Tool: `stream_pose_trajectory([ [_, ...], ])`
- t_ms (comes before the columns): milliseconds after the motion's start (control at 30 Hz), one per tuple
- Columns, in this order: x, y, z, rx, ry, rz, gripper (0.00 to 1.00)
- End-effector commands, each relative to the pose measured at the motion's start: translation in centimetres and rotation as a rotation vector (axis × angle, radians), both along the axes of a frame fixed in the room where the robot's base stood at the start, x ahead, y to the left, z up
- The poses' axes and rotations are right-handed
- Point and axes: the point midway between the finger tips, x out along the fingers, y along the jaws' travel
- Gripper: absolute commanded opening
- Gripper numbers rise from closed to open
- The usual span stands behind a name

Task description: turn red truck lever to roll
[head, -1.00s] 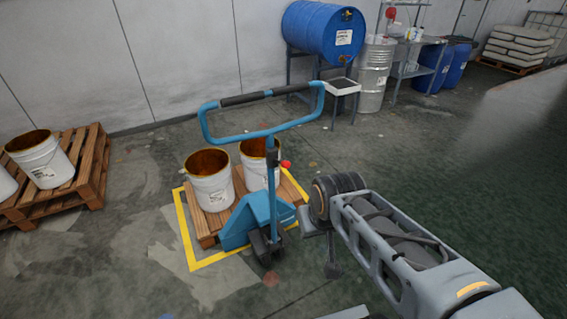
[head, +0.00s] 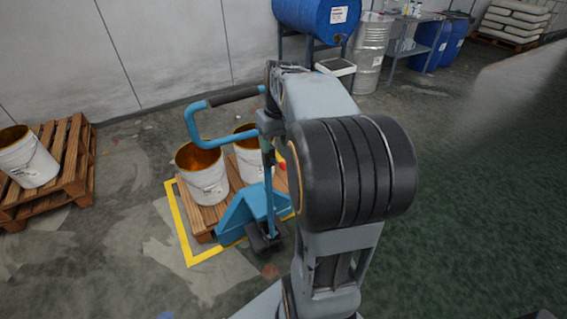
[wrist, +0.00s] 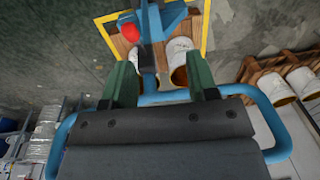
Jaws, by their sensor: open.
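The blue pallet truck (head: 250,207) stands on the floor, its loop handle (head: 192,125) raised and partly hidden by my arm in the head view. Its red lever knob (head: 281,163) just shows beside my arm. In the wrist view the red knob (wrist: 130,29) sits beside the blue stem, beyond and slightly left of my gripper (wrist: 162,66). My gripper is open, its two green fingers apart and nothing between them held. The handle's blue bar (wrist: 170,96) crosses behind the fingers. My arm hides the gripper in the head view.
Two white buckets (head: 203,181) stand on the truck's wooden pallet, inside a yellow floor frame (head: 187,229). Another pallet with a bucket (head: 27,160) is at left. A blue drum (head: 312,20) lies on a stand behind. The floor at right is clear.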

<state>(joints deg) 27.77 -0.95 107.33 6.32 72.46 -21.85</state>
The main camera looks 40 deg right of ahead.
Motion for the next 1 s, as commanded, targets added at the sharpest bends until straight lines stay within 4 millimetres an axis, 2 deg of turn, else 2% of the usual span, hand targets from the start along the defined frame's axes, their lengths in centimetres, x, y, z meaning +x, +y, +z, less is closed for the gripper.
stream_pose_trajectory([
  [33, 0.4, -1.9, 0.2, 0.019, 0.016, -0.013, 0.54],
  [100, 0.8, -3.8, 0.3, 0.041, 0.031, -0.018, 0.54],
  [200, 0.9, -5.7, 0.3, 0.064, 0.041, -0.022, 0.54],
  [300, 0.9, -6.5, -0.3, 0.076, 0.048, -0.025, 0.54],
  [467, 0.9, -6.4, -2.6, 0.079, 0.049, -0.025, 0.54],
  [800, 1.1, -5.4, -9.0, 0.078, 0.049, -0.027, 0.54],
  [1000, 1.2, -5.0, -11.6, 0.078, 0.048, -0.028, 0.54],
])
